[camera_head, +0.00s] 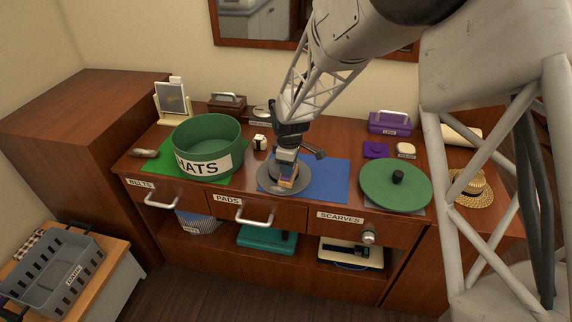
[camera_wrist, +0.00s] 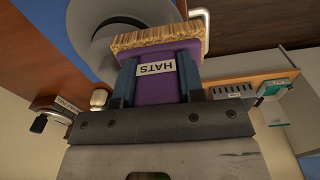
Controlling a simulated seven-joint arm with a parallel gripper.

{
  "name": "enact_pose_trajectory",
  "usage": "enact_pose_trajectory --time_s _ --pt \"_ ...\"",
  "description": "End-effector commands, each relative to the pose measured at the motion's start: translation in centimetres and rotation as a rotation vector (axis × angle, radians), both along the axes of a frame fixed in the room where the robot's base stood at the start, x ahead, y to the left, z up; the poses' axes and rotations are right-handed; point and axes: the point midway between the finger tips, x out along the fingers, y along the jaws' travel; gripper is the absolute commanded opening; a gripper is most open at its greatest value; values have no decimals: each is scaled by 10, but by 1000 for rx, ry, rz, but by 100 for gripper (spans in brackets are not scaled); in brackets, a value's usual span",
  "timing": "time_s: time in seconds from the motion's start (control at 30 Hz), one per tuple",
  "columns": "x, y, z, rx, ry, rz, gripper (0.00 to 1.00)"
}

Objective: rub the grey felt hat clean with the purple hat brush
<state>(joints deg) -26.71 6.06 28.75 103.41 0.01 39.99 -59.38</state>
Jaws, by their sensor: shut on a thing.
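The grey felt hat (camera_head: 265,179) lies on the left part of a blue mat (camera_head: 325,180) on the dresser top. Its grey brim (camera_wrist: 85,45) shows behind the brush in the wrist view. My gripper (camera_head: 287,157) is shut on the purple hat brush (camera_wrist: 160,87), with one finger on each side of its purple body. The brush has a "HATS" label and tan bristles (camera_wrist: 155,38) facing away from my gripper. In the head view the brush is over the hat, hiding part of its crown. I cannot tell whether the bristles touch the felt.
A green "HATS" box (camera_head: 207,137) stands left on a green mat, its round green lid (camera_head: 395,186) lies right. A straw hat (camera_head: 472,188) is farther right. A purple box (camera_head: 390,123) and small items line the back. The blue mat's right part is clear.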

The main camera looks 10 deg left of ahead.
Motion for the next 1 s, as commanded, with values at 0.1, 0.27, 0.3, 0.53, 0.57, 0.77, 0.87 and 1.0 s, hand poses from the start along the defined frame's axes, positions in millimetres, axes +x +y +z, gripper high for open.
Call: enact_pose_trajectory --time_s 0.1,0.27,0.3,0.53,0.57,0.77,0.87,1.0 --pt "-15 -12 -29 -26 47 -4 0" --pt "-15 -12 -28 -26 47 -4 0" --pt "-15 -12 -27 -26 47 -4 0" --pt "-16 -11 -27 -26 48 -4 0" --pt "-16 -11 -27 -26 48 -3 0" --pt "-16 -4 -27 -25 47 -2 0" --pt "-17 3 -26 -24 47 0 0" --pt "-18 14 -26 -23 46 3 0"
